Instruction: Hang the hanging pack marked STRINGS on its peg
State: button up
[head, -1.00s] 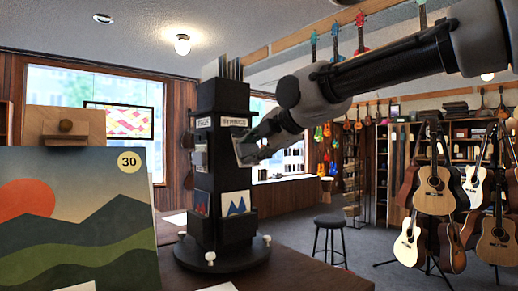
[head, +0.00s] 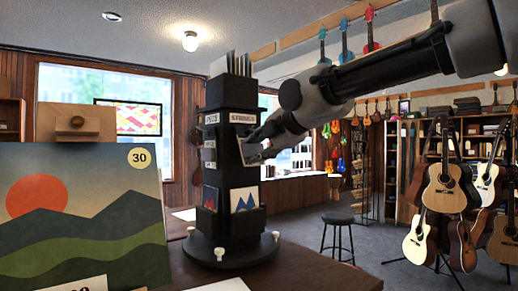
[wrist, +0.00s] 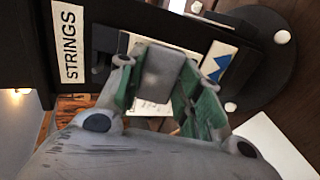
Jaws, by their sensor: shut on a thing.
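The dark display tower (head: 232,185) stands on a round base on the table. A white label reading STRINGS (head: 243,118) is on its upper face. The label also shows large in the wrist view (wrist: 68,42). My gripper (head: 257,148) is just below the label, close against the tower's face. It is shut on the hanging pack, of which a pale part (wrist: 150,107) shows between the green-padded fingers (wrist: 170,88) in the wrist view. The fingers hide most of the pack. The peg cannot be made out clearly, so I cannot tell whether the pack touches it.
Cards with blue peaks (head: 244,199) sit in a lower pocket of the tower. A landscape picture marked 30 (head: 85,225) stands on the left of the table. A stool (head: 338,222) and guitars (head: 445,187) stand on the floor behind to the right.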

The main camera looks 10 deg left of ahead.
jog(key=o, duration=1)
jog(key=shift+c, duration=0.2)
jog(key=v, duration=1.2)
jog(key=s+d+f+m+g+h, duration=0.2)
jog(key=d+f+m, duration=0.45)
jog(key=f, duration=0.25)
jog(key=s+d+f+m+g+h, duration=0.1)
jog(key=s+d+f+m+h, duration=0.15)
jog(key=d+f+m, duration=0.45)
jog(key=s+d+f+m+h, duration=0.1)
jog(key=s+d+f+m, duration=0.3)
jog(key=d, duration=0.5)
jog(key=s+d+f+m+g+h, duration=0.1)
jog(key=s+d+f+m+h, duration=0.1)
jog(key=s+d+f+m, duration=0.3)
jog(key=s+d+f+m+h, duration=0.2)
jog(key=s+d+f+m, duration=0.3)
jog(key=d, duration=0.8)
jog(key=shift+d+f+g, duration=0.15)
jog(key=shift+d+g, duration=0.15)
jog(key=shift+d, duration=0.1)
